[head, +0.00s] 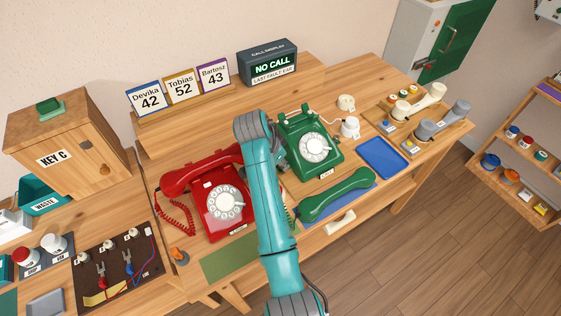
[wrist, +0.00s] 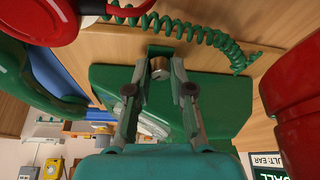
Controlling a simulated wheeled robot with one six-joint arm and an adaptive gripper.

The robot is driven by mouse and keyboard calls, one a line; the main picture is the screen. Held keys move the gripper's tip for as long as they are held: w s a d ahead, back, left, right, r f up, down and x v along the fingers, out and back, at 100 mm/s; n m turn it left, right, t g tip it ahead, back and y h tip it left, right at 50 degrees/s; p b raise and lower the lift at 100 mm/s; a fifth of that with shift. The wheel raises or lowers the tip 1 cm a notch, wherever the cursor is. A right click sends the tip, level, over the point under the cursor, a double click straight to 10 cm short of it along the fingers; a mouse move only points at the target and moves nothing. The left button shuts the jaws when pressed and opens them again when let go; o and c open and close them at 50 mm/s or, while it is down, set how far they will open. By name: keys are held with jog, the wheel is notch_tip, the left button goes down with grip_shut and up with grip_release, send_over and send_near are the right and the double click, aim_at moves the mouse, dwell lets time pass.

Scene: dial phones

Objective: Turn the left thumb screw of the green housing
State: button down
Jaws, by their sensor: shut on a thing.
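The green housing (head: 298,128) is the body of a green dial phone on the desk, partly behind my arm in the head view. In the wrist view the green housing (wrist: 215,98) fills the middle. A small round metal thumb screw (wrist: 159,67) sits at its edge. My gripper (wrist: 160,72) has one finger on each side of the screw and is shut on it.
A red phone (head: 222,202) stands close on the left of the green one. A green coiled cord (wrist: 205,38) runs near my fingers. A blue tray (head: 384,157) and a cream handset (head: 420,101) are to the right. The display (head: 270,64) reads NO CALL.

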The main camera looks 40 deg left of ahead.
jog(key=shift+n+y, duration=0.6)
jog(key=shift+n, duration=0.9)
jog(key=c, duration=1)
grip_release()
jog(key=v, duration=0.8)
